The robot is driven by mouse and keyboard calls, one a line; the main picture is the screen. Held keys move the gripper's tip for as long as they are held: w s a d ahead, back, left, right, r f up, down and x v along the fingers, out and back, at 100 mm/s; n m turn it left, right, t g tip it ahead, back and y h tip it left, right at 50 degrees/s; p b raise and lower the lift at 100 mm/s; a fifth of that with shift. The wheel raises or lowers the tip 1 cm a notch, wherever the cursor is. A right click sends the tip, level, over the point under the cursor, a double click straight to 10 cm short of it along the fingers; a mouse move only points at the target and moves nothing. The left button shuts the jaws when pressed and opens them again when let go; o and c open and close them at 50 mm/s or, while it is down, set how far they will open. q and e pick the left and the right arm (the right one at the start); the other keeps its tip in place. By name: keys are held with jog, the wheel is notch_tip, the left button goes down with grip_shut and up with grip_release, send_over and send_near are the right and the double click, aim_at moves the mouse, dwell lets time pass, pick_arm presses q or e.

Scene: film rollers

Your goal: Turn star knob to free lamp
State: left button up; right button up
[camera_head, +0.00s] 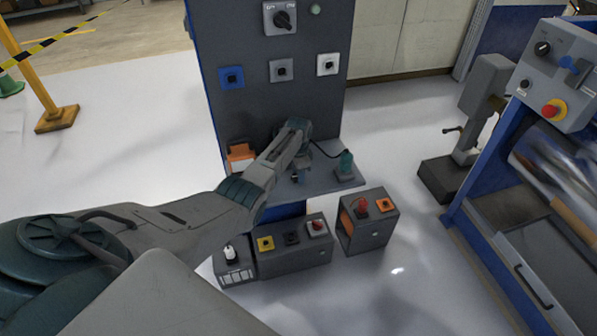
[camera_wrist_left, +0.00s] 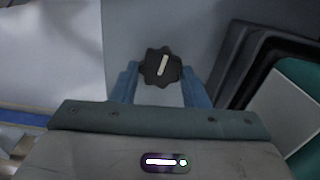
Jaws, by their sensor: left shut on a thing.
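The star knob (camera_wrist_left: 161,66) is black, with a scalloped rim and a white line that stands nearly upright, leaning slightly right. In the left wrist view it sits between the two blue fingers of my left gripper (camera_wrist_left: 160,84), which is shut on it. In the head view my left gripper (camera_head: 299,177) reaches down over the grey shelf at the foot of the dark panel; the knob itself is hidden or too small there.
The dark panel (camera_head: 270,115) rises behind the shelf. An orange item (camera_head: 240,153) is left of my gripper. A blue-framed machine (camera_head: 545,75) is at right.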

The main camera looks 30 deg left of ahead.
pick_arm(q)
jog(key=shift+a+r+n, duration=0.1)
jog(key=shift+n, duration=1)
jog(key=o, duration=1)
notch_tip(320, 180, up, 11)
jog(key=shift+f+b, duration=0.1)
jog(key=shift+b, duration=0.25)
jog(key=shift+f, duration=0.1)
